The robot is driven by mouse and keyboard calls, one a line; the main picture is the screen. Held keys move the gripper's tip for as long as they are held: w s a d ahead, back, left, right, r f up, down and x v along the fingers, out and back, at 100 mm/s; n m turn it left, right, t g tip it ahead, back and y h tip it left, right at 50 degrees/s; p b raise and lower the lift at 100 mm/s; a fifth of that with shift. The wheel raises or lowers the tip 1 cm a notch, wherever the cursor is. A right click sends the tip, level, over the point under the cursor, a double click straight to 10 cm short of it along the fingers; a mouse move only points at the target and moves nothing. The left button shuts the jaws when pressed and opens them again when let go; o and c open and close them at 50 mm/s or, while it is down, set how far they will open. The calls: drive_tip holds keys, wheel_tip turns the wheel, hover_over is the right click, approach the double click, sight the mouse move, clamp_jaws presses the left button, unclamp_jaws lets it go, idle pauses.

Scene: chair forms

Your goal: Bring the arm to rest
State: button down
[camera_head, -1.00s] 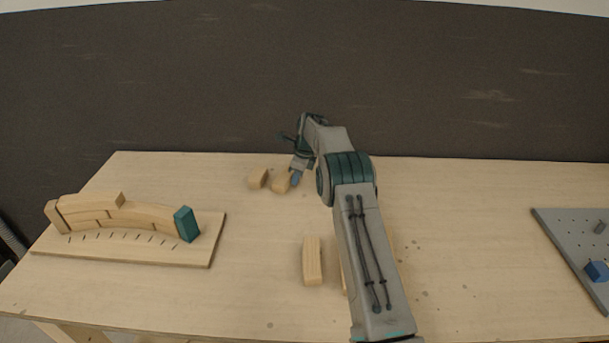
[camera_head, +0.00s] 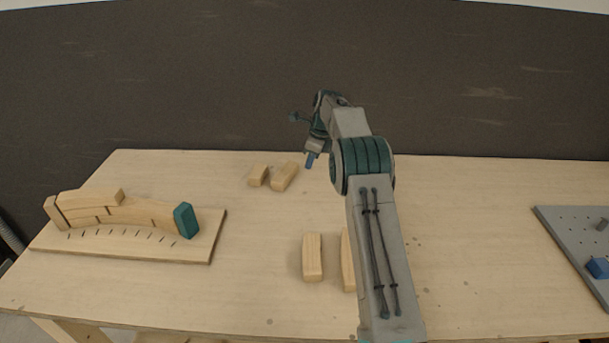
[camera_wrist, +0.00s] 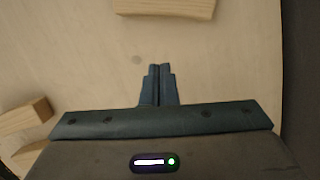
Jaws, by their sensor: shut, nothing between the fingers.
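My gripper (camera_head: 310,160) is raised above the far middle of the table, to the right of two small wooden blocks. In the wrist view its two dark fingers (camera_wrist: 158,85) are together with nothing between them. Bare tabletop shows beyond the fingertips. My arm reaches from the front right of the table toward the back.
Two wooden blocks (camera_head: 284,176) (camera_head: 258,175) lie at the back middle. Another block (camera_head: 312,257) lies near the front, and one beside it (camera_head: 347,262) is partly hidden by my arm. A curved wooden assembly with a teal end block (camera_head: 185,220) stands on a board (camera_head: 130,250) at left. A grey pegboard (camera_head: 570,225) lies at right.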

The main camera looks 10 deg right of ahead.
drive_tip(key=s+r+n, duration=0.6)
drive_tip(key=s+r, duration=0.4)
drive_tip(key=r, duration=0.3)
drive_tip(key=s+r+n+t+h, duration=0.1)
drive_tip(key=s+r+n, duration=0.15)
drive_tip(key=s, duration=0.35)
drive_tip(key=s+r+n, duration=0.2)
drive_tip(key=s+n, duration=0.1)
drive_tip(key=s, duration=0.4)
drive_tip(key=s+f+n, duration=0.2)
drive_tip(key=s+n, duration=0.1)
drive_tip(key=s, duration=0.5)
drive_tip(key=s+f+n+h, duration=0.1)
drive_tip(key=s+n, duration=0.3)
drive_tip(key=s, duration=0.4)
drive_tip(key=s+f+n+t, duration=0.1)
drive_tip(key=s+f+n, duration=0.2)
drive_tip(key=s, duration=0.6)
drive_tip(key=shift+n+h, duration=0.3)
drive_tip(key=shift+n, duration=0.35)
